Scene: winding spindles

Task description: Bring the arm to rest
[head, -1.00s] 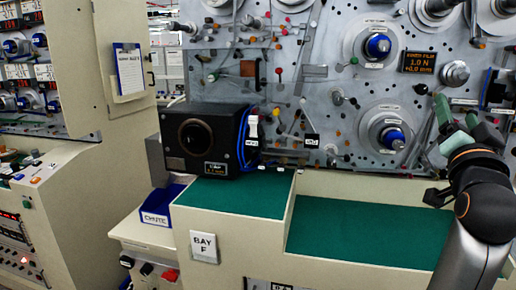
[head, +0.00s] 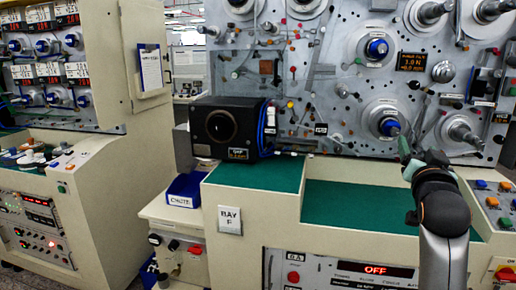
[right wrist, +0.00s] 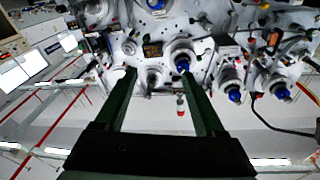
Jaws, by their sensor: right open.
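My right arm enters the head view from the lower right, with its gripper (head: 410,158) raised in front of the grey machine panel (head: 340,112). The green fingers are close to the lower blue-tipped spindle (head: 389,127) in the picture; I cannot tell the gap in depth. In the right wrist view the two green fingers of the gripper (right wrist: 159,74) stand wide apart with nothing between them. Blue-tipped spindles (right wrist: 182,64) show beyond the fingers. An upper blue-tipped spindle (head: 377,48) is clear of the arm. My left gripper is not in view.
Below the panel, a green work surface (head: 345,207) is bare. A black box (head: 226,128) stands on the raised green ledge (head: 255,174) at its left. A blue bin (head: 184,189) is beside the ledge. A button console (head: 492,203) lies right of my arm.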

